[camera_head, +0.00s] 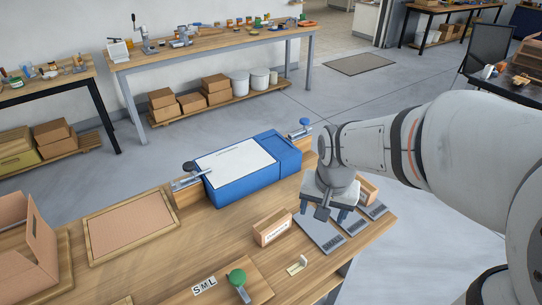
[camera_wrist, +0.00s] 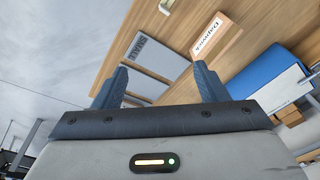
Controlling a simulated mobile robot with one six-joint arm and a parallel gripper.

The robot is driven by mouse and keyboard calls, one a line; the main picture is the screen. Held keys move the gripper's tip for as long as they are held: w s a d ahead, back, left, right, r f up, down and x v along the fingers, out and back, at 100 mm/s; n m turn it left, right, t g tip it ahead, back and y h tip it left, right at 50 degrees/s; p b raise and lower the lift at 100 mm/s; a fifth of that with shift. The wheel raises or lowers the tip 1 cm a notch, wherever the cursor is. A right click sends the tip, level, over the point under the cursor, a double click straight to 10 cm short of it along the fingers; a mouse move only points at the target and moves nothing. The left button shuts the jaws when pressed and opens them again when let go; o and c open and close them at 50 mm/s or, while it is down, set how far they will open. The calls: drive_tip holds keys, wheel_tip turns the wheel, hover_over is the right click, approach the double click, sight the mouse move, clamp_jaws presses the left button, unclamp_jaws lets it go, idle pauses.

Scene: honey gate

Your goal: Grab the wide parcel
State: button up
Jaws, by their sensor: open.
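A light-brown box parcel (camera_head: 272,228) with a white printed label stands on the wooden table, left of my gripper; a labelled parcel also shows in the wrist view (camera_wrist: 216,36). A second brown parcel (camera_head: 368,190) stands at the right, partly hidden behind my gripper. I cannot tell for sure which one is the wide parcel. My gripper (camera_head: 326,212) points down above the grey plates, open and empty. In the wrist view its two blue-grey fingers (camera_wrist: 160,66) stand apart, with grey plates showing between and beyond them.
Grey plates (camera_head: 318,233) lie near the table's right edge, one marked SMALL in the wrist view (camera_wrist: 145,48). A blue box (camera_head: 290,157) with a white top sheet stands at the back. A green-knobbed tool (camera_head: 238,280), S M L tiles (camera_head: 204,286) and a framed board (camera_head: 132,222) lie around.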

drive_tip(key=w+a+f+m+g+p, duration=0.1)
drive_tip(key=w+a+f+m+p, duration=0.3)
drive_tip(key=w, duration=0.3)
drive_tip(key=m+p, duration=0.2)
drive_tip(key=m, duration=0.1)
hover_over(272, 220)
drive_tip(key=shift+g, duration=0.4)
drive_tip(key=f, duration=0.5)
drive_tip(key=d+f, duration=0.1)
drive_tip(key=f, duration=0.2)
drive_tip(key=shift+s, duration=0.15)
drive_tip(key=shift+w+a+f+p, duration=0.15)
drive_tip(key=shift+f+p, duration=0.15)
drive_tip(key=shift+f, duration=1.05)
drive_tip(key=shift+a+f+p, duration=0.15)
drive_tip(key=shift+f+p, duration=0.2)
drive_tip(key=shift+f, duration=1)
drive_tip(key=shift+w+a+f+p, duration=0.15)
drive_tip(key=shift+f+p, duration=0.15)
drive_tip(key=shift+f, duration=1.05)
drive_tip(key=shift+s, duration=0.1)
drive_tip(key=shift+c, duration=0.6)
drive_tip(key=c, duration=1)
